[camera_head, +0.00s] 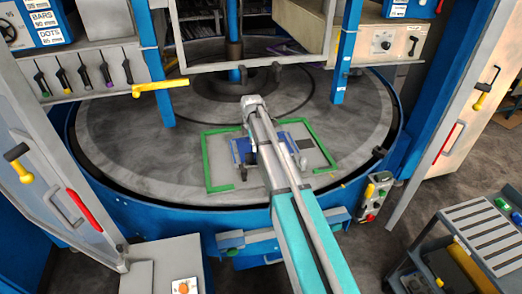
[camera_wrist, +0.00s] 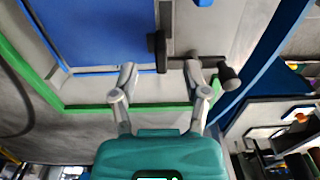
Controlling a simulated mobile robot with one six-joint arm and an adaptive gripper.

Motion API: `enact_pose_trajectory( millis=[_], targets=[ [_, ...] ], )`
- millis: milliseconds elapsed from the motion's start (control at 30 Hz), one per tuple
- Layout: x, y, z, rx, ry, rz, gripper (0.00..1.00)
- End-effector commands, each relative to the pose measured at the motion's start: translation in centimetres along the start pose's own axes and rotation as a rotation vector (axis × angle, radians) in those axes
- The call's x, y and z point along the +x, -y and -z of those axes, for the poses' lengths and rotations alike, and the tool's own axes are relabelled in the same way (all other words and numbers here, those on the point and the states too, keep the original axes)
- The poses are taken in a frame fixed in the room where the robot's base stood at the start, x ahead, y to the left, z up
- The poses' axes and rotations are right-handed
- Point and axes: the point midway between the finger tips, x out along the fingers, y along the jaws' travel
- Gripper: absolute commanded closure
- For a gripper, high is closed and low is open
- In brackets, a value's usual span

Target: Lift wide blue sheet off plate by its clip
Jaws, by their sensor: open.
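The blue sheet (camera_head: 240,148) lies on the grey plate (camera_head: 219,172) inside green corner marks, partly hidden by my arm. In the wrist view the sheet (camera_wrist: 90,32) fills the upper left. A dark clip (camera_wrist: 159,52) sits at its right edge, with a grey bar running right to a dark knob. My gripper (camera_wrist: 160,72) is open, its two fingertips apart, with the clip's lower end between them in the picture. The right fingertip overlaps the bar; I cannot tell whether they touch. In the head view the jaws are hidden behind my arm.
The plate rests on a round grey table (camera_head: 110,150) with a blue rim. A grey overhead frame (camera_head: 250,62) and blue posts (camera_head: 347,50) stand behind. A yellow handle (camera_head: 160,87) juts in at the left. A cart (camera_head: 480,235) stands at the lower right.

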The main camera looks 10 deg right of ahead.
Motion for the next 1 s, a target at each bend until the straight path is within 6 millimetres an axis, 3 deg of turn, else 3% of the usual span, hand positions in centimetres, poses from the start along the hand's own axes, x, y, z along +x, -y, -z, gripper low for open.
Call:
enact_pose_trajectory(
  millis=[367, 1000],
  targets=[
    [0.6, 0.0, 0.1, -0.001, 0.000, 0.000, 0.40],
    [5.0, 0.1, 0.2, -0.002, 0.000, 0.000, 0.40]
  ],
)
